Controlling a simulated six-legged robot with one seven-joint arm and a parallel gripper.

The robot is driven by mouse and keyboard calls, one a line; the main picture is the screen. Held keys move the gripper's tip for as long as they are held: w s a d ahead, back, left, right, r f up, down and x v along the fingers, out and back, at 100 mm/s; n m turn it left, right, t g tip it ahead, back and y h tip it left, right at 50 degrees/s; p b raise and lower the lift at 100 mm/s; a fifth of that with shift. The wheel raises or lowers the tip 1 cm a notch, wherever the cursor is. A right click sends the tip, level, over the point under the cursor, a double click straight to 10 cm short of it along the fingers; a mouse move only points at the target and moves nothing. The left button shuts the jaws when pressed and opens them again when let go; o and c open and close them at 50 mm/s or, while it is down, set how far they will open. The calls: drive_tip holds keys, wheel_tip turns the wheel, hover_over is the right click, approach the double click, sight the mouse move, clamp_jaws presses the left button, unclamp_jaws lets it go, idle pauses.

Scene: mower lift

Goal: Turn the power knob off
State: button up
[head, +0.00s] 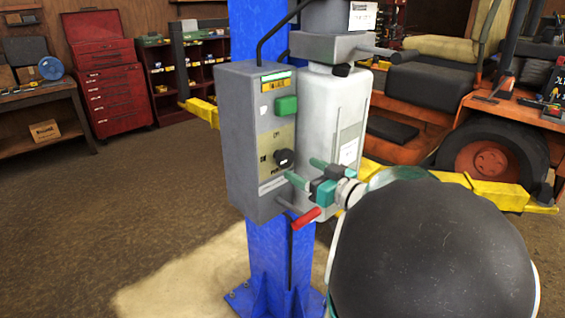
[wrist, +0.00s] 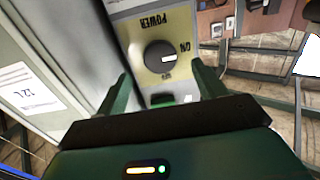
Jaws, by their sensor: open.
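The power knob (head: 284,157) is a round black knob on the front of the grey control box (head: 240,150). In the wrist view the knob (wrist: 160,57) sits on a beige plate whose lettering appears upside down. Its white mark points right, towards the word ON. My gripper (head: 302,170) has green fingers and is open, just in front of the box near the knob. In the wrist view the fingers (wrist: 161,70) stand on either side of the knob with gaps; I cannot tell how far their tips are from the plate.
A green button (head: 286,106) sits above the knob, and a red-handled lever (head: 305,217) juts out below. A white tank (head: 325,130) stands right beside the box, close to my gripper. The blue post (head: 268,252) is behind. Open floor lies to the left.

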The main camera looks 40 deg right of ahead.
sight(288, 161)
drive_tip(key=w, duration=0.5)
drive_tip(key=shift+c, duration=0.4)
drive_tip(key=c, duration=0.9)
